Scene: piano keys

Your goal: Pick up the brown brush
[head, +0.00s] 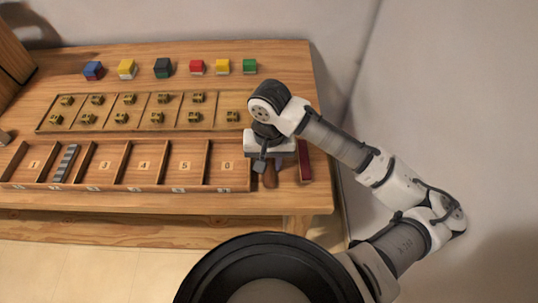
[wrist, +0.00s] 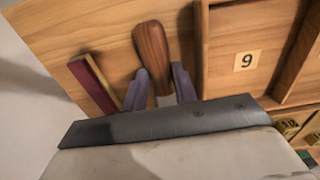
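The brown brush (wrist: 152,52) lies on the wooden table to the right of the compartment tray. Its rounded wooden handle and part of a pale section show in the wrist view; the rest is hidden under my gripper. In the head view only the handle (head: 270,177) shows, below my gripper. My gripper (wrist: 160,85) is over the brush with one grey finger on each side of it. The fingers look open around the brush; contact is not clear. In the head view my gripper (head: 265,163) is at the tray's right end.
A dark red bar (head: 305,161) lies close to the right of the brush, also in the wrist view (wrist: 93,84). The numbered tray (head: 130,187) is close on the left, with a grey striped piece in one compartment. Several brass pieces and coloured blocks stand farther back.

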